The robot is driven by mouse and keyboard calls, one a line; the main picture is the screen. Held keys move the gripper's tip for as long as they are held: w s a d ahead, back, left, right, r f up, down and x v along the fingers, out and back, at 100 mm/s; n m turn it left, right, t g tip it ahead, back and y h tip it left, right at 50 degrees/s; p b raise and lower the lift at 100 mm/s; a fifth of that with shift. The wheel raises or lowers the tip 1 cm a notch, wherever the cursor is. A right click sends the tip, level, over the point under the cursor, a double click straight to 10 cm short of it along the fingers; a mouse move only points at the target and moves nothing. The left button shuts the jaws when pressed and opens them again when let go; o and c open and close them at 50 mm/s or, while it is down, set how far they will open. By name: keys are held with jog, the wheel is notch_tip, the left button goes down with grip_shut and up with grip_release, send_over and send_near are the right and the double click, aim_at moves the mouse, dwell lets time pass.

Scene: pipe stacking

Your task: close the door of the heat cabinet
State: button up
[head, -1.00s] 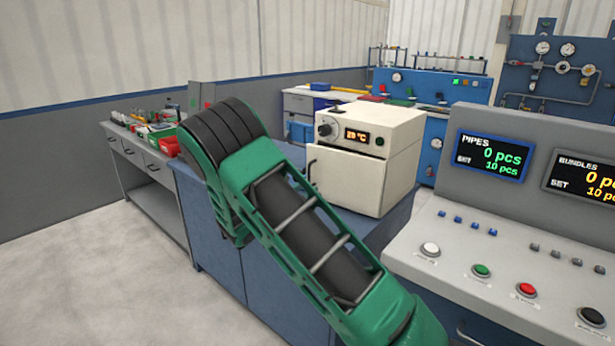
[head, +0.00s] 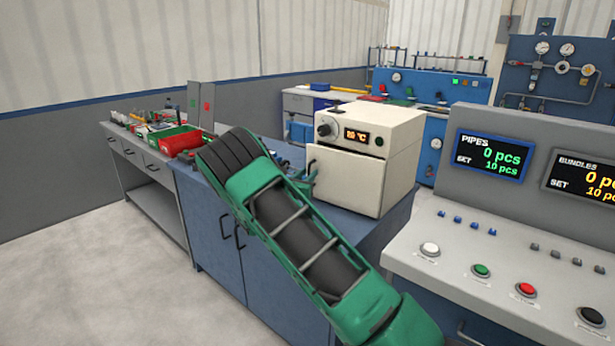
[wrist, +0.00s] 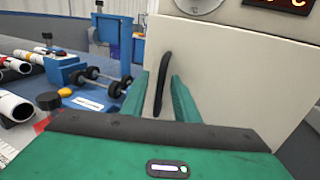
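The cream heat cabinet (head: 385,140) stands on the blue bench, with a knob and a lit display above its door (head: 340,178). In the head view, my arm hides most of the gripper.
In the wrist view, several white pipes (wrist: 15,106) and a blue fixture with rollers (wrist: 100,80) are at left. The control console (head: 490,230) is right of my arm. A red bin (head: 178,140) sits on the far-left bench.

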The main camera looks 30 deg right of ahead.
aim_at(313, 169)
jog(key=shift+w+d, duration=0.35)
jog(key=shift+d, duration=0.1)
grip_shut()
jog(key=shift+x, duration=1.45)
jog(key=shift+d+r, duration=0.15)
grip_release()
jog(key=shift+w, duration=0.1)
jog(key=shift+d, duration=0.15)
jog(key=shift+s, duration=0.2)
jog(key=shift+s, duration=0.1)
